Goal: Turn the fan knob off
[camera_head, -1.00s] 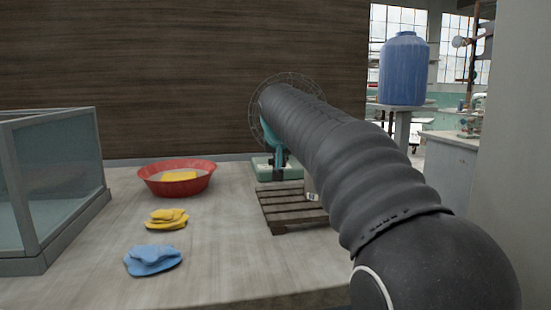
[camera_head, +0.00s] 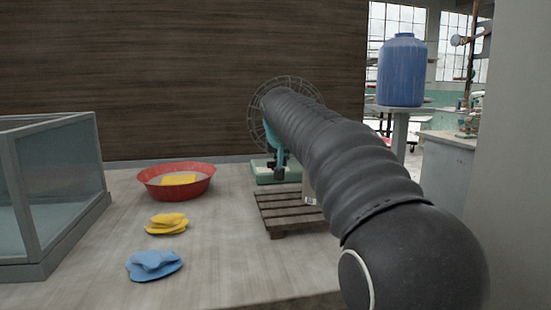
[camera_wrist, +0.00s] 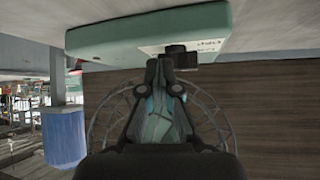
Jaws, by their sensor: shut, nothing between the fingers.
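The fan shows in the head view with its round wire cage (camera_head: 258,112) and green base (camera_head: 264,177), partly hidden behind my arm. In the wrist view the picture is upside down: the green fan base (camera_wrist: 110,42) spans the top, with a pale label beside a small black knob (camera_wrist: 182,57). My gripper (camera_wrist: 163,64) is shut and empty, its fingertips right beside the knob, on its left. I cannot tell whether they touch it. The gripper is hidden behind my arm in the head view.
A wooden pallet (camera_head: 285,212) stands in front of the fan. A blue barrel (camera_head: 402,72) stands at the back right.

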